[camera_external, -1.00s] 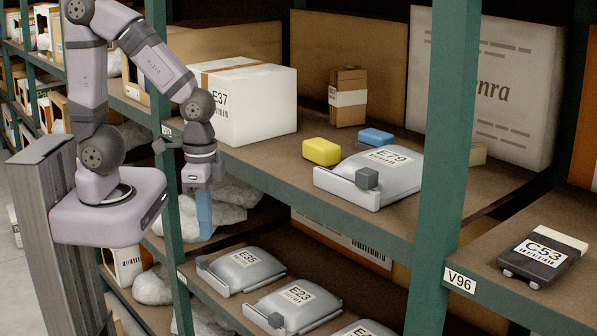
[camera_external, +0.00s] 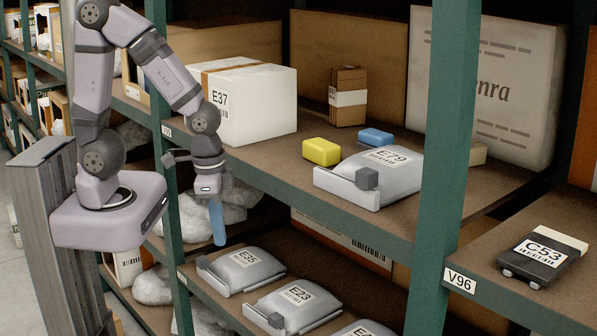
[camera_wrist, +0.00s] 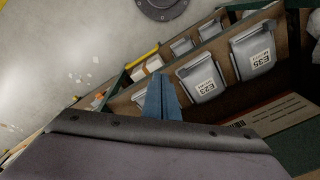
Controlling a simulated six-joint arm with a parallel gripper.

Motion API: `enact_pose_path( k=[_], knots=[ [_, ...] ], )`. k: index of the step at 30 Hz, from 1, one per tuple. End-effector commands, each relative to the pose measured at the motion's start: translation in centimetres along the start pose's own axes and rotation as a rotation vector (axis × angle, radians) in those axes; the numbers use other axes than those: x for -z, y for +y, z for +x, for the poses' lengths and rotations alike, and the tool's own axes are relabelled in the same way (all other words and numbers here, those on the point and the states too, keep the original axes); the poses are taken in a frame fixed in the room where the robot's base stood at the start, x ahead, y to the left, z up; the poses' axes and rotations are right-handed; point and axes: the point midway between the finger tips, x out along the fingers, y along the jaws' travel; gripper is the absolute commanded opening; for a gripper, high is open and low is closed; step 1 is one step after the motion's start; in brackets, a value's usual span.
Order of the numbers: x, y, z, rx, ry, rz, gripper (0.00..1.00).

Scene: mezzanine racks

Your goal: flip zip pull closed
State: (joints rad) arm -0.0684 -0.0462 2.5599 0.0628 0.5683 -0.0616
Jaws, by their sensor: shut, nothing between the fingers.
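A grey pouch labelled E79 (camera_external: 391,161) lies on the upper shelf with a pale bar (camera_external: 340,190) along its near edge. A dark grey block-shaped pull (camera_external: 367,179) sits on that bar near its right end. Similar pouches, E35 (camera_external: 246,268) and E23 (camera_external: 297,302), lie on the lower shelf; they also show in the wrist view, E35 (camera_wrist: 256,47) and E23 (camera_wrist: 200,82). My gripper (camera_external: 219,241) has blue fingers, shut and empty, pointing down in front of the rack, left of E79 and above E35. The shut fingers (camera_wrist: 162,98) also show in the wrist view.
On the upper shelf stand a white box E37 (camera_external: 246,112), a yellow block (camera_external: 321,152), a blue block (camera_external: 376,137) and a small brown carton (camera_external: 348,97). Green posts (camera_external: 437,168) frame the bay. A dark C53 item (camera_external: 543,254) lies at right.

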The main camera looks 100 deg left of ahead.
Motion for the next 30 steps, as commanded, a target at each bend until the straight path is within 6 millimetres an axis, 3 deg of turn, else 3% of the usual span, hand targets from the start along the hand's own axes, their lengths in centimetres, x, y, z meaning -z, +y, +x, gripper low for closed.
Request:
enact_pose_path(
  k=[1,9,18,24,30],
  knots=[
    [0.5,-0.9,1.8,0.01,0.013,-0.029,0.0],
    [4.0,-5.7,10.2,0.027,0.162,-0.19,0.0],
    [5.8,-8.2,18.9,-0.09,0.338,-0.376,0.0],
    [6.1,-8.1,22.3,-0.208,0.433,-0.493,0.0],
    [6.3,-7.7,23.6,-0.292,0.491,-0.569,0.0]
  ],
)
